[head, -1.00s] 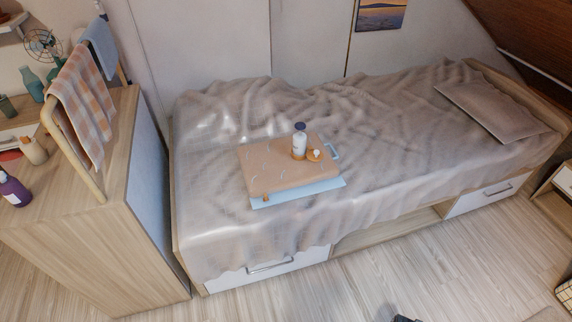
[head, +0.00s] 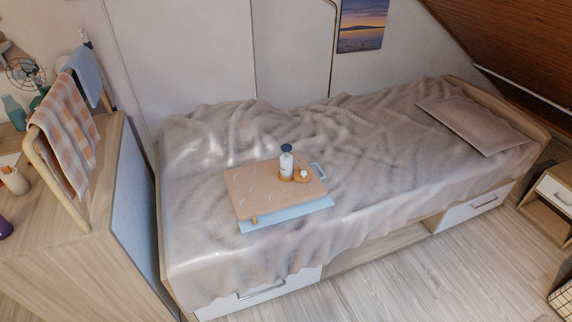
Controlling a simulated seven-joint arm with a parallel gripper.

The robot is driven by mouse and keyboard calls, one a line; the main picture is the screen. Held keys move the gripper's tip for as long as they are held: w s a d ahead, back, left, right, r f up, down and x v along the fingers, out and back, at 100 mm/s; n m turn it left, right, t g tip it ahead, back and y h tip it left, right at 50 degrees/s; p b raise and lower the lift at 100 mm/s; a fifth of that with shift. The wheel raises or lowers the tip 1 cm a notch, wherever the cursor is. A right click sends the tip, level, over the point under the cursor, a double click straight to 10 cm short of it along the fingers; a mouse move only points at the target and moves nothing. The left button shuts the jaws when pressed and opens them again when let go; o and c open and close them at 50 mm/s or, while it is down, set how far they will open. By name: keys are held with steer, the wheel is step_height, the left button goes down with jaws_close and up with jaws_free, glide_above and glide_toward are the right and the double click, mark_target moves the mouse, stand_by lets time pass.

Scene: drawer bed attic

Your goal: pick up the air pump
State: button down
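I cannot make out for certain which thing is the air pump. Beside the bottle is a small orange item with a white top (head: 303,175). A light blue handle-like piece (head: 319,171) shows at the board's right edge. A flat light blue sheet (head: 290,217) sticks out from under the board's front. My gripper is not in view.
A wooden cabinet (head: 75,262) with a rail and checked towel (head: 68,120) stands left of the bed. A pillow (head: 474,125) lies at the bed's right end. A small nightstand (head: 552,190) is at the far right. The floor in front (head: 440,285) is clear.

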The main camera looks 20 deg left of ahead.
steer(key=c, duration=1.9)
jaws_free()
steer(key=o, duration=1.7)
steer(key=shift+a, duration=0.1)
